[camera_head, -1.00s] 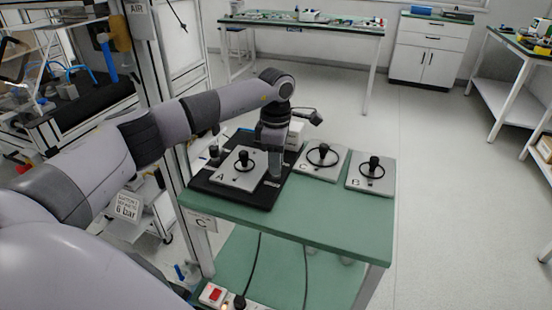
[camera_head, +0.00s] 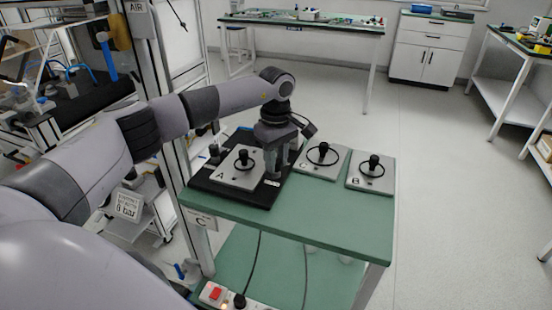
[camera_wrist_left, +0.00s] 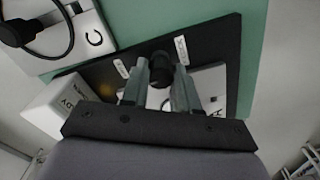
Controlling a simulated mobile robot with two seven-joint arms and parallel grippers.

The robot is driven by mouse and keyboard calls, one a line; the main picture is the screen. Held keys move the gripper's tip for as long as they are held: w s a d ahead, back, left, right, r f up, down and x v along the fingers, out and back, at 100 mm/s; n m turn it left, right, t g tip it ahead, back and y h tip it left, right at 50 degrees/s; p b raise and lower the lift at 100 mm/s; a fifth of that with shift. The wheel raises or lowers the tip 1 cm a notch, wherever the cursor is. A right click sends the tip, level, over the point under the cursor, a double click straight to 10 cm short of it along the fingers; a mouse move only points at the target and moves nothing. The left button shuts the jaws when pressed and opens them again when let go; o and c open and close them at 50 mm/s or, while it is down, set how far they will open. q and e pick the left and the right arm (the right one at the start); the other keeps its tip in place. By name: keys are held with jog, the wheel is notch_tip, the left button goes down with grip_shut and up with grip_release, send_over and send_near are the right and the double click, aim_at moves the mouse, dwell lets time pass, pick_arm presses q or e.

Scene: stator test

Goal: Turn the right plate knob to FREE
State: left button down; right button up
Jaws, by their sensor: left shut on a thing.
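My left gripper (camera_head: 275,174) points down at the right side of plate A (camera_head: 231,183), on the black base (camera_head: 252,199) at the left of the green table. In the left wrist view its fingers (camera_wrist_left: 160,90) are shut on a black knob (camera_wrist_left: 161,66) at the plate's edge. White labels (camera_wrist_left: 121,68) lie either side of the knob; their text is too small to read. The fingers hide most of this knob in the head view. My right gripper is out of view.
Plate C (camera_head: 318,171) and plate B (camera_head: 370,183), each with a black ring handle, stand to the right on the green table (camera_head: 310,218). A white box (camera_wrist_left: 50,105) is close beside the gripper. The table's front right is clear.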

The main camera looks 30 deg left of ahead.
aim_at(277, 161)
pick_arm(q)
jog(key=shift+r, duration=0.1)
dwell(0.4)
jog(key=c, duration=0.8)
grip_release()
jog(key=shift+c, duration=0.2)
notch_tip(277, 161, up, 7)
jog(key=shift+r, duration=0.1)
